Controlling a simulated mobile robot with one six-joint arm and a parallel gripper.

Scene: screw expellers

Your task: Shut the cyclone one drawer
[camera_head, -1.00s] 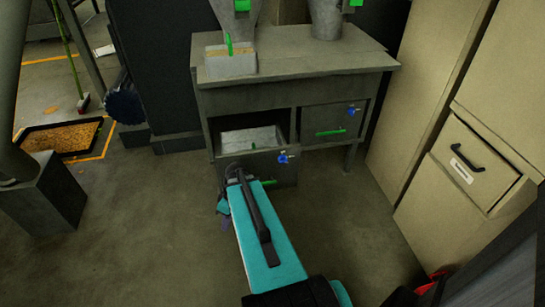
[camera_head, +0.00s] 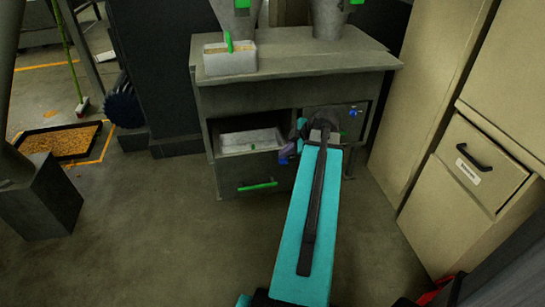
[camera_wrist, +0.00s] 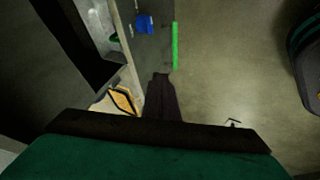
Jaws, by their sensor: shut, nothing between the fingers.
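The bench's left drawer (camera_head: 225,181) is pulled out, with its green handle (camera_head: 257,186) on the front. A pale metal bin (camera_head: 250,139) shows inside it. The right drawer (camera_head: 340,113) looks shut and is partly hidden by my arm. My gripper (camera_head: 287,158) is shut and empty at the right end of the left drawer's front; I cannot tell whether it touches. In the wrist view my dark fingers (camera_wrist: 160,95) are beside the drawer front, near the green handle (camera_wrist: 175,45) and a blue fitting (camera_wrist: 143,24). No label naming the drawers is readable.
A metal box (camera_head: 230,60) stands on the bench top (camera_head: 300,55), below a cyclone cone (camera_head: 237,20). Beige cabinets (camera_head: 480,170) stand at right. A dark post base (camera_head: 45,200) is at left. The floor (camera_head: 150,240) before the bench is clear.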

